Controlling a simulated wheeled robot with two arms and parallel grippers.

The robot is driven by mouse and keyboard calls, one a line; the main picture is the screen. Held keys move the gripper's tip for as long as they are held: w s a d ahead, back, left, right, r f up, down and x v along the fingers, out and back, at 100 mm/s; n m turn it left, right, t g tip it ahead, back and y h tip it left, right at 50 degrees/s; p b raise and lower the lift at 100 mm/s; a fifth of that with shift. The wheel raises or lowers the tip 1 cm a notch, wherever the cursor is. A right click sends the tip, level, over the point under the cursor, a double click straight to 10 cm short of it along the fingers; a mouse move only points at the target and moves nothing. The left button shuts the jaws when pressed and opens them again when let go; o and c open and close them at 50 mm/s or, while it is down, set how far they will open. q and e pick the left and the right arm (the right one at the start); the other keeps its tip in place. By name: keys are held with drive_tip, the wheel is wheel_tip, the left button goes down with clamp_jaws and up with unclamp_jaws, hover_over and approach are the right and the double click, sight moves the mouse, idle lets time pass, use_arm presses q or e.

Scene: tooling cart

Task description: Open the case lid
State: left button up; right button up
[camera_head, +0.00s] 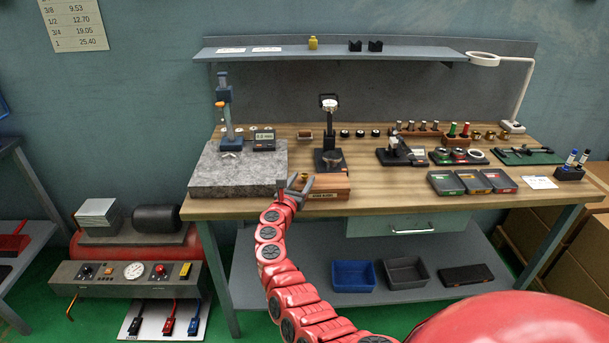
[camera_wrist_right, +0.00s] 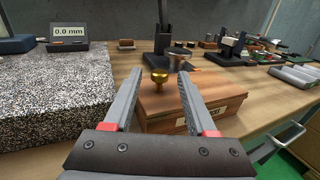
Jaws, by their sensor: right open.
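The case is a small wooden box (camera_head: 330,188) with a pale label on its front, near the front edge of the bench. Its lid is down. My right gripper (camera_head: 296,181) is at the left end of the case. In the wrist view its jaws (camera_wrist_right: 160,80) are open with the knob seen between the fingertips; I cannot tell whether they touch it. The gripper hides part of the case's left end in the head view. My left gripper is out of view.
A speckled granite plate (camera_head: 220,180) with a height gauge stands close left of the case. A black stand (camera_head: 328,158) is just behind it. Green, orange and red trays (camera_head: 472,182) lie to the right. Bare bench top lies between the case and the trays.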

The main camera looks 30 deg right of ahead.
drive_tip(key=shift+x, duration=0.9)
drive_tip(key=shift+w+d, duration=0.25)
drive_tip(key=shift+d, duration=0.15)
drive_tip(key=shift+c, duration=0.4)
clamp_jaws()
